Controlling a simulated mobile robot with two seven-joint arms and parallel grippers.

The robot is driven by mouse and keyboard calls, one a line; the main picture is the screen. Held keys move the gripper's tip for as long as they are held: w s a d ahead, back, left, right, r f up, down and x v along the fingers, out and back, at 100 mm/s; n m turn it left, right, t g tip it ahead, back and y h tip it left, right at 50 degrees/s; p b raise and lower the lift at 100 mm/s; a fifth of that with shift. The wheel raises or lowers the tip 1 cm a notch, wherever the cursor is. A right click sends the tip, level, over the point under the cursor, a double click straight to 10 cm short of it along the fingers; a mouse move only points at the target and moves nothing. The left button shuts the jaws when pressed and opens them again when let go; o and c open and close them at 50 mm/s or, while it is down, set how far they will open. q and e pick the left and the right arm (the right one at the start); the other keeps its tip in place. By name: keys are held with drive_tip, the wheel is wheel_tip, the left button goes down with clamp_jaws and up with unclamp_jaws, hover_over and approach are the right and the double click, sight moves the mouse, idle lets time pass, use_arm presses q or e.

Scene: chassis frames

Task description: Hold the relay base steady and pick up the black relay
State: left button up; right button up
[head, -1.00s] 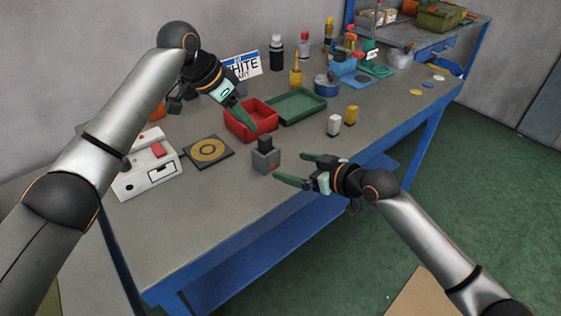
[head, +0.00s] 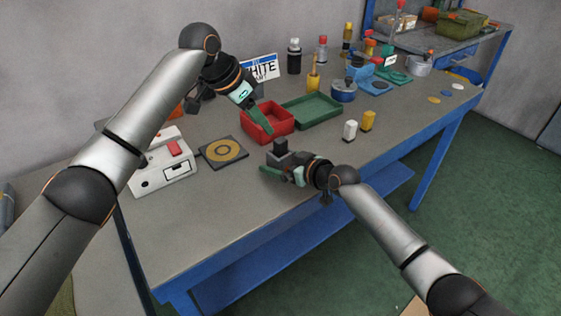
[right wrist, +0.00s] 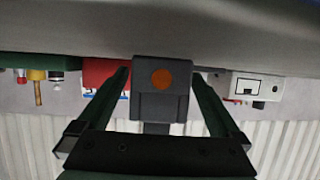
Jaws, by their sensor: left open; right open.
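The grey relay base (head: 291,158) stands on the table, partly hidden behind my right gripper in the head view. The black relay (head: 280,146) sits upright on top of it. In the right wrist view, which is upside down, the relay base (right wrist: 161,84) shows an orange dot and lies between the two open fingers, with a gap on each side. My right gripper (head: 268,164) is open at the base, near table height. My left gripper (head: 258,122) is open and empty, higher up, over the red bin and back from the relay.
The red bin (head: 284,127) and green tray (head: 312,111) lie behind the relay. A black plate with a gold ring (head: 223,150) and a white box (head: 163,170) are to the left. White and yellow bottles (head: 350,130) stand to the right. The front table strip is clear.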

drive_tip(key=c, duration=1.5)
drive_tip(key=shift+o, duration=0.2)
